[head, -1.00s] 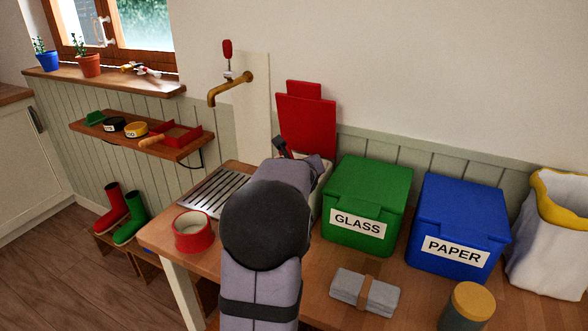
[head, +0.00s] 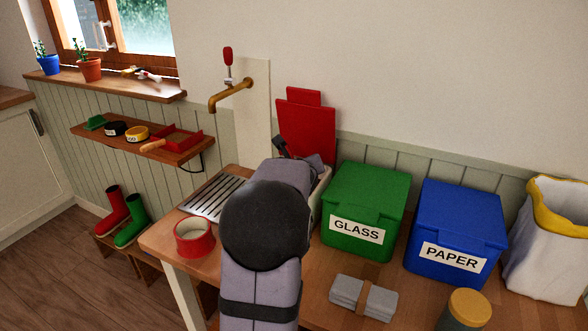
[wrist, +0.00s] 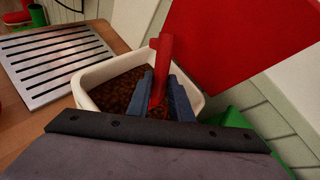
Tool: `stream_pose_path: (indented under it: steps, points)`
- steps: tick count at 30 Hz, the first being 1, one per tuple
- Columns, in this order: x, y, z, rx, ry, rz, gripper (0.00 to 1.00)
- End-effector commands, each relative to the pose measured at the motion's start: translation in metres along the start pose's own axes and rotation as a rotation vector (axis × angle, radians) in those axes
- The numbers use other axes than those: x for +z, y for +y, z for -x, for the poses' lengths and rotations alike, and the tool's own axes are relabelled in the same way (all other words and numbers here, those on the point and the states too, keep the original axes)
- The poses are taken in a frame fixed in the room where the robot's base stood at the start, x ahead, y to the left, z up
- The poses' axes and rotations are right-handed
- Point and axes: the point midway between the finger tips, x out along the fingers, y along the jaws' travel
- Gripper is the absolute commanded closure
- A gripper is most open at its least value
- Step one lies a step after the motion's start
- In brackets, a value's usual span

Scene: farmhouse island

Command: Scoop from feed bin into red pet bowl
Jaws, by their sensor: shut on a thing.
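The feed bin (wrist: 84,98) is a cream open tub holding brown feed (wrist: 118,92) in the wrist view. Its red lid (head: 306,130) stands raised at the back; in the head view my arm hides most of the tub. My gripper (wrist: 163,92) is over the bin, shut on the red handle of the scoop (wrist: 161,62). The handle stands up between the fingers. The scoop's lower end is hidden, so I cannot tell how deep it sits in the feed. The red pet bowl (head: 194,250) stands upright on the counter, left of my arm; its inside looks pale.
A slatted metal drainer (head: 213,197) lies between bowl and bin, below a brass tap (head: 232,94). A green GLASS box (head: 366,202) and blue PAPER box (head: 457,230) stand right of the bin. Grey folded cloths (head: 362,298) and a lidded jar (head: 466,310) are nearer.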

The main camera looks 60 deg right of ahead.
Motion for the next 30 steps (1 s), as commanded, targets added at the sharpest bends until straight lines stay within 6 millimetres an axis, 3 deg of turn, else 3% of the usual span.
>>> stream_pose_path:
  steps: [30]
  points:
    - [0.040, -0.015, 0.022, -0.001, -0.001, 0.001, 1.00]
